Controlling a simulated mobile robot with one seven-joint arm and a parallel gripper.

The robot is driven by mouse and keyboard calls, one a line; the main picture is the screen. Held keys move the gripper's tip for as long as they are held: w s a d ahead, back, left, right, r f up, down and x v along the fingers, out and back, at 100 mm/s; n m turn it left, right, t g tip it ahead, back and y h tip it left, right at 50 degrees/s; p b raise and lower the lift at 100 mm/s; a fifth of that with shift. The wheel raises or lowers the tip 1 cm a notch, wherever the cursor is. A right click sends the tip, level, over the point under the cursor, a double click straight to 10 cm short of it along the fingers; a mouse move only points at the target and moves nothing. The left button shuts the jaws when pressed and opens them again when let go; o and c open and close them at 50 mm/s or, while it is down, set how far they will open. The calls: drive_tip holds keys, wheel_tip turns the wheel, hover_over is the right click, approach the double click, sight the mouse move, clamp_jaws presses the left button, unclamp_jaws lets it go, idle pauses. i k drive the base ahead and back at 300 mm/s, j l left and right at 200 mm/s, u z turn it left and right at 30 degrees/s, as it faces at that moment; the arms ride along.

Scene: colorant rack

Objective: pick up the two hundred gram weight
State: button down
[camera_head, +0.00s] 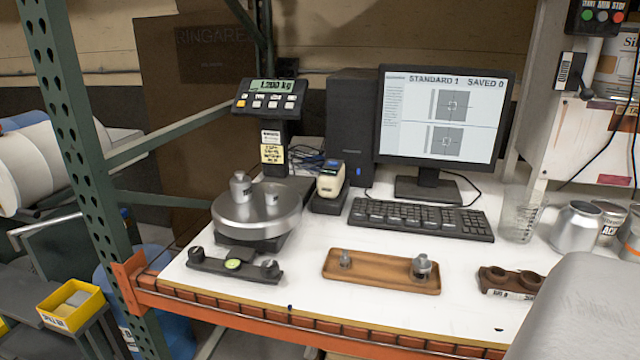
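A metal knobbed weight (240,188) stands on the left part of the round steel scale pan (256,222). Beside it on the pan is a second pale cylindrical shape (271,197) that is hard to make out. A small metal weight (345,259) stands at the left end of the brown wooden tray (385,280), and a larger one (421,267) stands at its right end. No marking is readable on any weight, so I cannot tell by label which is two hundred grams. My gripper is not in view.
The scale display (270,86) seems to read 1.200 kg. A black bar with knobs (233,265) lies before the scale. A two-hole dark block (508,281), keyboard (420,218), monitor (440,120), handheld device (330,180), beaker (520,216) and cans (577,228) surround the tray.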

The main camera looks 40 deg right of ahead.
sight(271, 195)
drive_tip(key=z, duration=2.35)
drive_tip(key=u, duration=1.4)
drive_tip(key=i+j+u, duration=0.2)
drive_tip(key=i, duration=0.2)
